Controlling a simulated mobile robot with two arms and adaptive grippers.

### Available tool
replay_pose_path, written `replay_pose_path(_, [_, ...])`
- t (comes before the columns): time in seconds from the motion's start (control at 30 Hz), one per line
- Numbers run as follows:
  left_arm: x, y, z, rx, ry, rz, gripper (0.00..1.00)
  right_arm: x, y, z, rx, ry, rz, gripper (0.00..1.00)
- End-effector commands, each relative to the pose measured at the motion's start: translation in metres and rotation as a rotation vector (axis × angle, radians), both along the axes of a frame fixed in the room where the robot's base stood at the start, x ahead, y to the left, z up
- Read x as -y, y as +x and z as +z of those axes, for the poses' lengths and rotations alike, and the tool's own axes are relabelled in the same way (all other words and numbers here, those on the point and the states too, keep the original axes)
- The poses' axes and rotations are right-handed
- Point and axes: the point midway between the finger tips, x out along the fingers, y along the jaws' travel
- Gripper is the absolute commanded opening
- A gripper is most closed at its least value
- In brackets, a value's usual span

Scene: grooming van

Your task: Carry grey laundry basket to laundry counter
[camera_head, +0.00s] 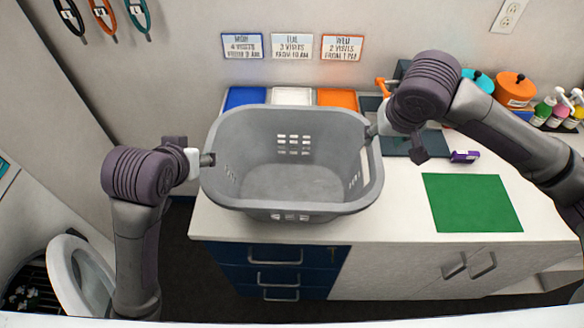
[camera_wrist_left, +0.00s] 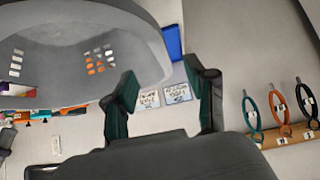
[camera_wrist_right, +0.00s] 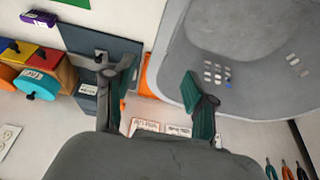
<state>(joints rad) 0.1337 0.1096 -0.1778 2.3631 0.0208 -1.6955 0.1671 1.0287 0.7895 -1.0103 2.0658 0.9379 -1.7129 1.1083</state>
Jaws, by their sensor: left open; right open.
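The grey laundry basket (camera_head: 290,180) is empty and upright at the left end of the white laundry counter (camera_head: 395,215). Its underside is hidden, so I cannot tell for certain that it rests on the top. My left gripper (camera_head: 207,160) is open at the basket's left rim; in the left wrist view its fingers (camera_wrist_left: 163,76) stand either side of the rim of the basket (camera_wrist_left: 80,35). My right gripper (camera_head: 374,131) is open at the right rim; in the right wrist view its fingers (camera_wrist_right: 158,76) straddle the rim of the basket (camera_wrist_right: 250,40).
Blue, white and orange panels (camera_head: 337,98) lie behind the basket. A green mat (camera_head: 472,203) and a small purple box (camera_head: 465,156) lie to its right. Orange canisters (camera_head: 515,90) and bottles (camera_head: 560,112) stand at the back right. A round white door (camera_head: 82,280) stands open at lower left.

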Motion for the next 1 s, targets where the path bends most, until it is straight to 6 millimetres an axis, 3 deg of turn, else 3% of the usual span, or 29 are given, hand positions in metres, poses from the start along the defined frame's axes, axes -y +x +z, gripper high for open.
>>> replay_pose_path(0.2, [0.002, 0.031, -0.033, -0.005, 0.001, 0.001, 0.56, 0.002, 0.016, -0.042, -0.003, -0.003, -0.001, 0.56])
replay_pose_path(0.5, [0.004, 0.060, -0.061, -0.002, 0.001, -0.001, 0.56, 0.002, 0.032, -0.079, -0.001, 0.000, 0.001, 0.56])
replay_pose_path(0.93, [0.004, 0.065, -0.066, 0.000, 0.000, 0.000, 0.56, 0.002, 0.035, -0.085, 0.001, -0.001, 0.002, 0.56])
replay_pose_path(1.0, [0.004, 0.065, -0.066, 0.000, 0.000, 0.000, 0.44, 0.002, 0.035, -0.085, 0.000, -0.001, 0.002, 0.44])
